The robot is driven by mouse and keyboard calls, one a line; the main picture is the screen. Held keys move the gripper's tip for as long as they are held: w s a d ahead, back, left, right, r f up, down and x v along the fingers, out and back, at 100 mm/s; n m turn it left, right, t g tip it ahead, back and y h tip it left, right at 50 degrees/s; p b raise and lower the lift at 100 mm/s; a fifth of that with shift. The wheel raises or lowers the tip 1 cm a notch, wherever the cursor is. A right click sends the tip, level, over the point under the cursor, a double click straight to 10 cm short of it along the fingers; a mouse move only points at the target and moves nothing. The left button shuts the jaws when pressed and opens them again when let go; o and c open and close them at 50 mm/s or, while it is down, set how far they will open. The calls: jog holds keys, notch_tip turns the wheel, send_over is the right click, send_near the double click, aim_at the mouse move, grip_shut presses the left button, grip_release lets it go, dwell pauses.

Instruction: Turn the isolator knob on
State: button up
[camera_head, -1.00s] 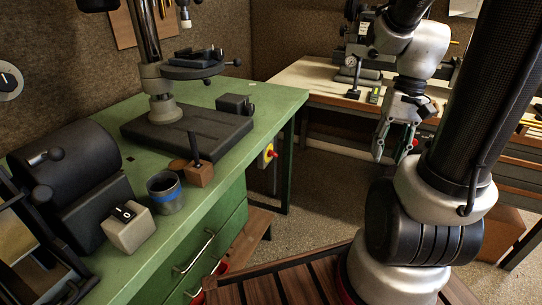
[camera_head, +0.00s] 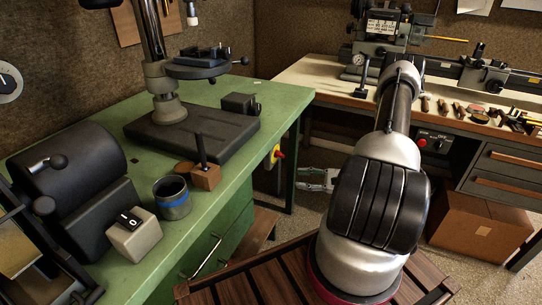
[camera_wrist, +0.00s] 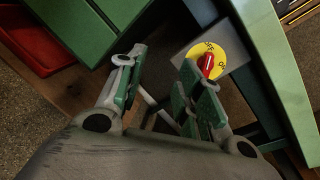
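The isolator knob (camera_head: 278,153) is a small red knob on a yellow disc, mounted at the end of the green bench below its top. Lettering shows on the disc, but I cannot tell which setting the knob points to. My gripper (camera_head: 304,180) is low, to the right of the knob in the head view. In the wrist view my gripper (camera_wrist: 162,62) has its green-padded fingers apart, with nothing between them. The knob appears beyond the fingers, not touched.
The green bench (camera_head: 105,118) carries a rocker-switch box (camera_head: 133,236), a grey cup (camera_head: 173,200) and a drill press.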

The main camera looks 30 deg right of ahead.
aim_at(283, 156)
jog(key=w+d+r+t+h, duration=0.1)
jog(key=w+d+r+t, duration=0.2)
jog(key=w, duration=0.3)
jog(key=shift+n, duration=0.5)
jog(key=x, duration=0.7)
jog(key=shift+w+a, duration=0.15)
jog(key=shift+a, duration=0.25)
grip_shut()
